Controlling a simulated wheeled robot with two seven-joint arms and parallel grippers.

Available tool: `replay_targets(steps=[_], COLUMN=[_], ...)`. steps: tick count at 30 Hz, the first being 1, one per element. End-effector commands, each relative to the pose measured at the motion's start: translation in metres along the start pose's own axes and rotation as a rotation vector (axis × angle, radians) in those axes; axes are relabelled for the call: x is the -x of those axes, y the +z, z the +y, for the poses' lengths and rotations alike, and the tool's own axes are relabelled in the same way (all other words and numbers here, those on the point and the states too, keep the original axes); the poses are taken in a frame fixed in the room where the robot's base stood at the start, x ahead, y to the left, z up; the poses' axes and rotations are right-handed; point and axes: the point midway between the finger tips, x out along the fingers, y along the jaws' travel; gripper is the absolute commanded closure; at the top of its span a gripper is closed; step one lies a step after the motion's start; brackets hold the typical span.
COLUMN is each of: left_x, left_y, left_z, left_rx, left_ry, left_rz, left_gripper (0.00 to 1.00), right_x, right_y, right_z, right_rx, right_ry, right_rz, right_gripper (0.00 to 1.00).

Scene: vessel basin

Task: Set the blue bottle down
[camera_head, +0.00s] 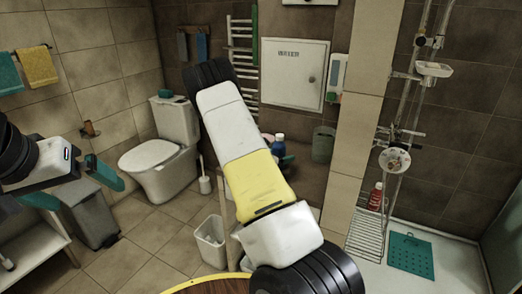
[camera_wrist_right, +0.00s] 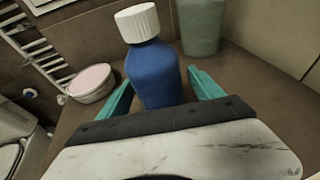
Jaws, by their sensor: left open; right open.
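The blue bottle (camera_wrist_right: 154,75) with a white ribbed cap stands upright on a brown ledge (camera_wrist_right: 254,75) in the right wrist view. My right gripper (camera_wrist_right: 163,80) is open, with one teal finger on each side of the bottle's body. The bottle's lower part is hidden behind the gripper's palm. In the head view the bottle (camera_head: 279,146) shows small beside my right arm, which hides most of that gripper. My left gripper (camera_head: 84,190) is open and empty at the left of the head view, away from the bottle.
A round tub with a pinkish top (camera_wrist_right: 92,82) stands left of the bottle, and a grey-green cup (camera_wrist_right: 199,27) stands behind it near the wall. A towel rail (camera_wrist_right: 38,55) is at the left. A toilet (camera_head: 160,160) and white bin (camera_head: 210,243) are lower down.

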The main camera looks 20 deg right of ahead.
Motion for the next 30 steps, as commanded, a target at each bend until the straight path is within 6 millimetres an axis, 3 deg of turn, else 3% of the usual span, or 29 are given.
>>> replay_targets(steps=[4, 12, 24, 30], left_x=[0.000, 0.000, 0.000, 0.000], left_y=[0.000, 0.000, 0.000, 0.000], left_z=[0.000, 0.000, 0.000, 0.000], left_rx=[0.000, 0.000, 0.000, 0.000], left_ry=[0.000, 0.000, 0.000, 0.000], left_rz=[0.000, 0.000, 0.000, 0.000], left_gripper=[0.00, 0.00, 0.00, 0.00], right_x=[-0.017, -0.020, -0.020, -0.020], right_y=[0.000, 0.000, 0.001, 0.001], right_z=[0.000, 0.000, 0.000, 0.000], right_rx=[0.000, 0.000, -0.001, -0.001], right_ry=[-0.001, 0.000, 0.000, 0.000], right_rz=[-0.001, 0.000, -0.001, -0.001], right_gripper=[0.24, 0.24, 1.00, 1.00])
